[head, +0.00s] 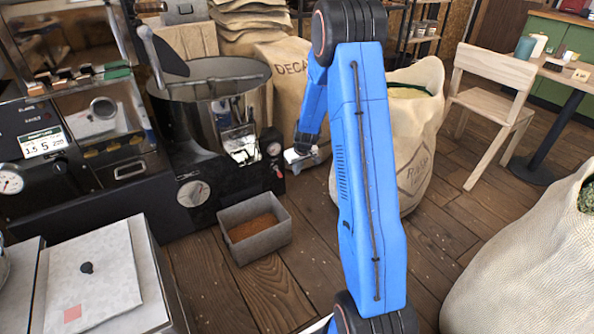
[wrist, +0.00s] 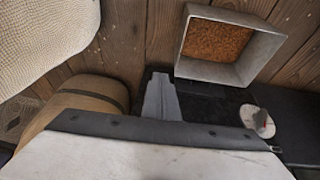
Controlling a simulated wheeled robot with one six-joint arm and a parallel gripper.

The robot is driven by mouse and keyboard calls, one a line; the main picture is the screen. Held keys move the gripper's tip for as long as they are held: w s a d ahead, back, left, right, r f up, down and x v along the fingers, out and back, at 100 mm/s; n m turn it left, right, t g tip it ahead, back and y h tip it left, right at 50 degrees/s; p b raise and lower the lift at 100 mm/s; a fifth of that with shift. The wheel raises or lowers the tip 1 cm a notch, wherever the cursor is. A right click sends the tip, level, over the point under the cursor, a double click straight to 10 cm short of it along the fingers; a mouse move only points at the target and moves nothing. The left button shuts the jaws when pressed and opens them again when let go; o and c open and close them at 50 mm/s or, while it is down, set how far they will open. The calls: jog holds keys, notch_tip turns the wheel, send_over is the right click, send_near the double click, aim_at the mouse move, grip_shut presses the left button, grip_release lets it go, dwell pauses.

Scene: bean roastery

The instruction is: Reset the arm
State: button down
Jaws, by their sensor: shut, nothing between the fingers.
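My blue arm (head: 362,180) rises through the middle of the head view, bends at the top and folds down behind itself to the left. My gripper (head: 293,156) hangs at its far end, in front of the sacks and just right of the roaster's cooling drum. In the wrist view my gripper (wrist: 160,82) shows as a narrow grey shape with its fingers together. It is shut and empty. The wrist view's lower part is filled by a pale surface with a dark edge.
A grey bin of brown granules (head: 246,252) sits on the wooden floor below and left of my gripper. The black roaster (head: 215,190) stands left. An open sack (head: 412,130) stands close right, and another sack (head: 530,270) at far right. A wooden chair (head: 492,85) stands behind.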

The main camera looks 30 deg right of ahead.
dwell(0.3)
jog(key=s+a+r, duration=0.7)
jog(key=s+r, duration=0.1)
jog(key=r, duration=0.4)
jog(key=s+a+r, duration=0.7)
jog(key=s+r, duration=0.2)
jog(key=r, duration=0.3)
jog(key=s+a+r, duration=0.1)
jog(key=s+r, duration=0.1)
jog(key=s, duration=0.7)
jog(key=s+a+r, duration=0.2)
jog(key=s+r, duration=0.1)
jog(key=s, duration=0.6)
jog(key=s+a+r, duration=0.2)
jog(key=s, duration=0.8)
jog(key=shift+a+r+t, duration=0.25)
jog(key=shift+r+t, duration=0.1)
jog(key=shift+t, duration=0.05)
jog(key=c, duration=2.4)
grip_release()
jog(key=shift+c, duration=0.2)
